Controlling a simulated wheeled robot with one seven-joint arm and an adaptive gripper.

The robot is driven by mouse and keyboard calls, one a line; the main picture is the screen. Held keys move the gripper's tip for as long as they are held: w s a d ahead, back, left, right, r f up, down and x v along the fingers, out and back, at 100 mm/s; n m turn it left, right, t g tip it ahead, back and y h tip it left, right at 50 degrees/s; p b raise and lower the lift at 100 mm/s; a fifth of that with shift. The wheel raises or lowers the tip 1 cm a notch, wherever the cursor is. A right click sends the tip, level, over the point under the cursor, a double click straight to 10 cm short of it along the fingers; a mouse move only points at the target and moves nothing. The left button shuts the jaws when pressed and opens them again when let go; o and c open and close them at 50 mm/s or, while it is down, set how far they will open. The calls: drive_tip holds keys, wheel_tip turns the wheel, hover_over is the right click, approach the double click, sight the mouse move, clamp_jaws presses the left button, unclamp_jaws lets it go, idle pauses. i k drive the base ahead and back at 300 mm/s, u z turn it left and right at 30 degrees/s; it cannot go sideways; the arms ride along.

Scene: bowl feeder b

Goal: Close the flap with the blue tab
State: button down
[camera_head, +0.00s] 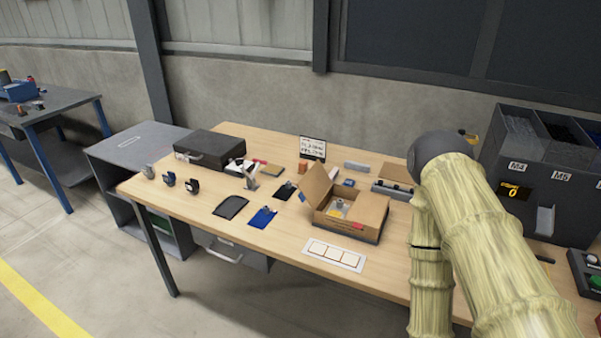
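An open cardboard box (374,226) stands on the wooden workbench, right of the middle. Its left flap (316,184) is raised and slants up. A small blue patch that looks like the blue tab (302,197) shows at this flap's left edge. A small red patch (357,226) shows at the box's front. Something pale and small lies inside the box, too small to name. My arm comes in from the lower right, to the right of the box. My gripper is not in view.
A white panel with square pads (336,256) lies in front of the box. A blue cloth-like piece (262,218) and a black one (230,207) lie left. A black case (209,148) and a small sign (312,148) stand behind. Large dark bins (540,190) stand right.

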sight(316, 182)
drive_tip(key=u, duration=2.2)
drive_tip(key=i, duration=2.15)
drive_tip(key=z, duration=3.5)
